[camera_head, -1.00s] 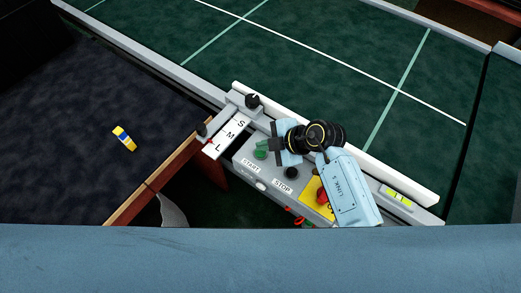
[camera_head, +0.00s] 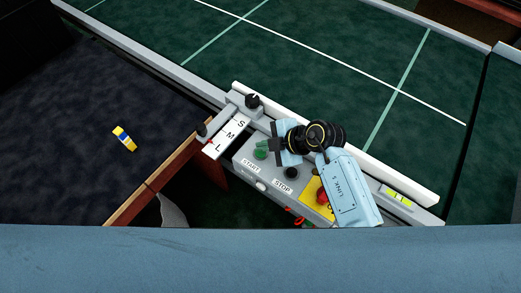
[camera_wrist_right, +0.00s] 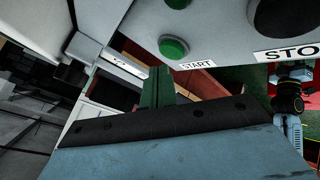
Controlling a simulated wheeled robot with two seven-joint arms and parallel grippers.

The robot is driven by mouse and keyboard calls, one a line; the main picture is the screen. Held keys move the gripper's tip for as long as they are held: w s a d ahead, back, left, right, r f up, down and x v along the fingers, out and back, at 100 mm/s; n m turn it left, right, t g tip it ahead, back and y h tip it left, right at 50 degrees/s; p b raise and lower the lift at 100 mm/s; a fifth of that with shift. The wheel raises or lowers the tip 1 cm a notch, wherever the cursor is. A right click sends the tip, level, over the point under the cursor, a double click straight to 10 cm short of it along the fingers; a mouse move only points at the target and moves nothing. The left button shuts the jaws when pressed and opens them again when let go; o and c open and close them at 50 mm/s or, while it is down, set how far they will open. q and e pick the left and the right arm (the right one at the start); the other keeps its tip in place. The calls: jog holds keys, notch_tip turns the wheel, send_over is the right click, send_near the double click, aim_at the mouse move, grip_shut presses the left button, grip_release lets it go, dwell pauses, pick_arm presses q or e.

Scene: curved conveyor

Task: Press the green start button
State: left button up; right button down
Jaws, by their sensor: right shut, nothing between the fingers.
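The green start button (camera_head: 261,154) sits on the grey control box (camera_head: 248,181), above a START label. In the right wrist view the green button (camera_wrist_right: 173,47) shows whole, beside the same label. A second green round part lies close behind it on the box. My right gripper (camera_head: 272,145) is just right of the green parts in the head view, and its fingers are closed with nothing between them. In the wrist view its fingertips (camera_wrist_right: 159,71) appear just below the button, with a visible gap in the picture. Contact is not visible. My left gripper is out of view.
A black stop button (camera_head: 292,172) and a red button (camera_head: 322,196) on a yellow plate share the box. An S-M-L selector plate (camera_head: 228,136) stands to the left. A white rail (camera_head: 375,172) runs behind, along the green conveyor (camera_head: 320,60). A yellow-and-blue item (camera_head: 124,139) lies on the dark surface.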

aim_at(265, 153)
jog(key=shift+f, duration=0.15)
dwell(0.4)
jog(key=shift+f, duration=0.25)
jog(key=shift+f, duration=0.5)
dwell(0.8)
jog(key=shift+r+p, duration=0.9)
jog(key=shift+p, duration=0.45)
notch_tip(265, 153, up, 5)
jog(key=p, duration=0.6)
